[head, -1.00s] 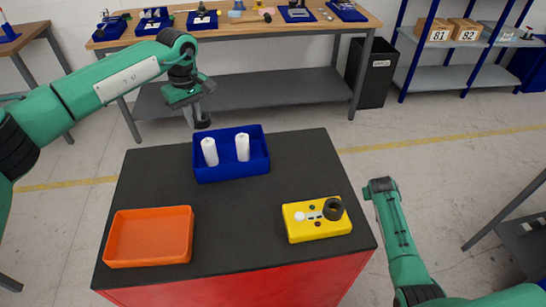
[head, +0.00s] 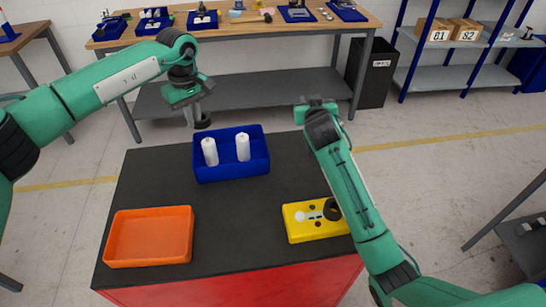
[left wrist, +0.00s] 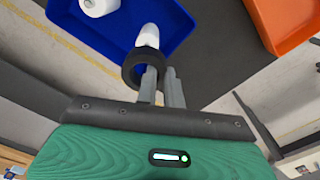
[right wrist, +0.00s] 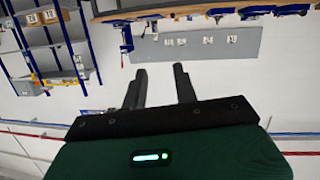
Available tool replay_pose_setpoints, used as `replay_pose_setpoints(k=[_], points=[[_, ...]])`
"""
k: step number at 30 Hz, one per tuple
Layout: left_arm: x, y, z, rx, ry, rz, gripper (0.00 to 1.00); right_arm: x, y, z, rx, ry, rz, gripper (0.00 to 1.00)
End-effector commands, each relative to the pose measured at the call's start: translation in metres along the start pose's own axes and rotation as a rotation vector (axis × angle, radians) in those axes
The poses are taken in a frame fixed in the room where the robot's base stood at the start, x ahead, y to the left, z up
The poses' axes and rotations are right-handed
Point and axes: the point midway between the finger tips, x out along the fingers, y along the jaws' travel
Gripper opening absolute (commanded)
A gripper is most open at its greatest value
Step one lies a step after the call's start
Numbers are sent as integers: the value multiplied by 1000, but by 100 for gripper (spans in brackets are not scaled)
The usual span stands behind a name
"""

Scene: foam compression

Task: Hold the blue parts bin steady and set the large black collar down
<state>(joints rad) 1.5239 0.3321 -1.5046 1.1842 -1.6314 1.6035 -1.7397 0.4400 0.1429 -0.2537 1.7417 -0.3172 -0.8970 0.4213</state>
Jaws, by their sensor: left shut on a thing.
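The blue parts bin (head: 232,171) stands at the back of the black tabletop, with two upright white posts (head: 210,152) (head: 243,147) inside. My left gripper (head: 194,114) is shut on a black collar (head: 203,121) and holds it up near the bin's back left corner. In the left wrist view the collar (left wrist: 145,70) overlaps one white post (left wrist: 149,36); the post shows beyond it, and I cannot tell how far apart they are. My right gripper (head: 318,104) is raised right of the bin, apart from it. Its fingers (right wrist: 159,85) are spread and empty in the right wrist view.
A yellow block (head: 312,228) with another black ring (head: 332,210) sits at front right, partly hidden by my right arm. An orange tray (head: 150,238) sits at front left. The black tabletop (head: 235,220) is clear between them. A workbench (head: 270,27) stands behind.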

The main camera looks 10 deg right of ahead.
Motion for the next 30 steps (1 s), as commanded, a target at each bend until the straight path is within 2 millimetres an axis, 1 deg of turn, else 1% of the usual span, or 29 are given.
replay_pose_setpoints(k=[1,3,6,9,12,15,18,20,22,26,30], points=[[0,0,0,0,0,0,0,-19,-23,16,4,-21,-31,29],[0,0,0,0,0,0,0,-42,-48,34,4,-48,-64,29],[0,0,0,0,0,0,0,-75,-76,54,8,-84,-103,29],[0,0,0,0,0,0,0,-104,-97,68,17,-115,-134,29],[0,0,0,0,0,0,0,-126,-110,76,25,-137,-154,29],[0,0,0,0,0,0,0,-140,-117,80,32,-151,-167,29],[0,0,0,0,0,0,0,-145,-121,83,34,-159,-173,29],[0,0,0,0,0,0,0,-144,-122,84,34,-161,-174,29],[0,0,0,0,0,0,0,-138,-124,85,33,-161,-174,29],[0,0,0,0,0,0,0,-118,-127,88,32,-161,-173,29],[0,0,0,0,0,0,0,-91,-132,92,32,-161,-174,29]])
